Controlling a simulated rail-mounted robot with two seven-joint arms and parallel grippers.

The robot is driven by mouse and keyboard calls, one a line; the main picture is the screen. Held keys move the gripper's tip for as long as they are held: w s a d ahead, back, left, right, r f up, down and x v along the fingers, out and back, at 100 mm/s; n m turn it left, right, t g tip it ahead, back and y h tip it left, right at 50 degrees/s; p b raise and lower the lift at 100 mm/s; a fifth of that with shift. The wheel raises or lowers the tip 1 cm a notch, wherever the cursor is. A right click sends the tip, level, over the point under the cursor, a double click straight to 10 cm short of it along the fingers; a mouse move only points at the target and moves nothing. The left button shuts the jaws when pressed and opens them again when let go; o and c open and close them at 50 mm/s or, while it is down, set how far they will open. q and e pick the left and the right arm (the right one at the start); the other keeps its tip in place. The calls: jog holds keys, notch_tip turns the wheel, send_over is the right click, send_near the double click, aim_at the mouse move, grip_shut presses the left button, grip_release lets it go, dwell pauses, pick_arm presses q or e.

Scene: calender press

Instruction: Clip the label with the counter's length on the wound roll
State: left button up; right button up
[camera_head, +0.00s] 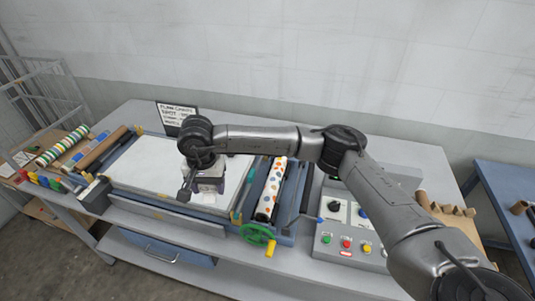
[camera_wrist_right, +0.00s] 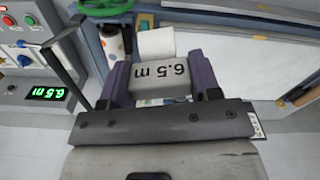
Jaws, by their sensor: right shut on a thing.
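My right gripper (camera_head: 207,186) hangs over the white bed of the press, left of the dotted roll (camera_head: 270,190). In the right wrist view its purple fingers (camera_wrist_right: 160,82) are shut on a label (camera_wrist_right: 163,70) that reads "6.5 m", upside down in that picture. The dotted roll lies in the machine beside the green handwheel; its end also shows in the right wrist view (camera_wrist_right: 113,45), apart from the label. The counter (camera_wrist_right: 47,93) on the control panel shows 6.5 m in green digits. My left gripper is not in view.
A control panel (camera_head: 348,240) with buttons and knobs stands right of the roll. The green handwheel (camera_head: 257,234) sits at the front. A striped roll (camera_head: 62,146) and other rolls lie at the far left. A sign (camera_head: 176,114) stands behind the white bed (camera_head: 150,165).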

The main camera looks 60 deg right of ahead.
jog(key=w+d+f+m, duration=0.1)
jog(key=d+f+m, duration=0.3)
jog(key=d+m, duration=0.8)
jog(key=m+b, duration=0.3)
jog(key=m, duration=0.6)
send_over(275, 174)
jog(key=shift+f, duration=2.55)
notch_tip(275, 174, down, 4)
jog(key=b, duration=0.3)
jog(key=shift+r, duration=0.25)
jog(key=shift+f+b, duration=0.45)
jog(key=shift+f, duration=1.2)
jog(key=shift+f, duration=0.1)
jog(key=shift+f, duration=0.45)
